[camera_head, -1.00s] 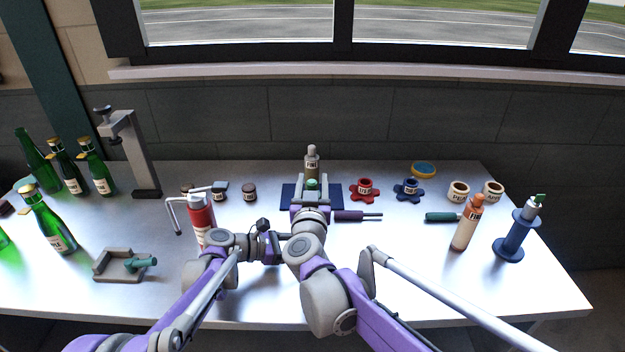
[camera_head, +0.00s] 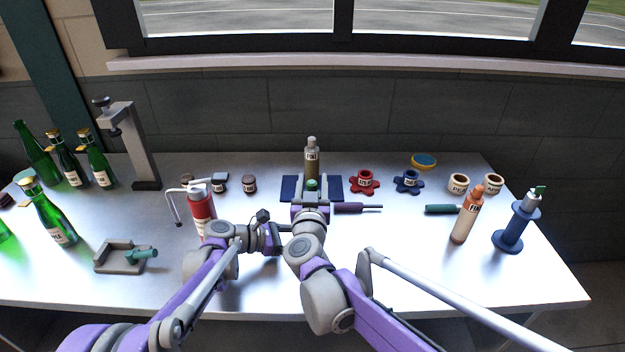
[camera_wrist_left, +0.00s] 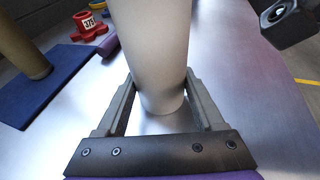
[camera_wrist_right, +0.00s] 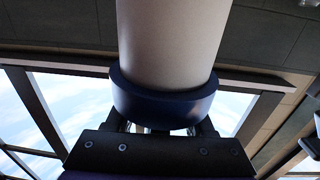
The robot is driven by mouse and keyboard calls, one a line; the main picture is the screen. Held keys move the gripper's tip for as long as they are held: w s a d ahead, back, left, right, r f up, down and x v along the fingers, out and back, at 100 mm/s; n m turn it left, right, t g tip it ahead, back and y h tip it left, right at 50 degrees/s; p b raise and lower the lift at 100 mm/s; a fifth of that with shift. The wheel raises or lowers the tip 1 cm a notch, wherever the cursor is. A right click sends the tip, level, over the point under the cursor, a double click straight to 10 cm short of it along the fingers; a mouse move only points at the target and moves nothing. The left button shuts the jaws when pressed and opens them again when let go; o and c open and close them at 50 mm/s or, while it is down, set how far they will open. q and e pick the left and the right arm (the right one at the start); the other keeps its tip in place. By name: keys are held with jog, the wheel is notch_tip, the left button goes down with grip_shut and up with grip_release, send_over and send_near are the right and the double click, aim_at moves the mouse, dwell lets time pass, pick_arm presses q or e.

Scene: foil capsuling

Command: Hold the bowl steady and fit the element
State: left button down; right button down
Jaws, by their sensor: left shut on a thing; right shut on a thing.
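In the left wrist view my left gripper (camera_wrist_left: 160,115) is shut on a plain pale cylinder (camera_wrist_left: 153,40), apparently the bowl. Its rounded lower end sits between the fingers, over the bright table. In the right wrist view my right gripper (camera_wrist_right: 160,128) is shut on a pale cylinder with a dark blue collar (camera_wrist_right: 163,98), apparently the element. In the head view the right gripper (camera_head: 311,198) is at the table's middle, in front of the blue mat (camera_head: 289,187), with a small green part (camera_head: 312,184) at its tip. My right wrist hides the left gripper's tips there.
A FINE bottle (camera_head: 312,160) stands on the mat. Red (camera_head: 363,181) and blue (camera_head: 408,180) flanged cups and a purple-handled tool (camera_head: 350,208) lie to the right. A red bottle (camera_head: 201,212) stands close to my left arm. Green bottles (camera_head: 68,165) crowd the left.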

jog(key=shift+f, duration=0.25)
jog(key=shift+c, duration=1)
grip_release()
jog(key=shift+f, duration=0.1)
jog(key=s, duration=1.2)
jog(key=shift+a, duration=0.25)
pick_arm(q)
grip_release()
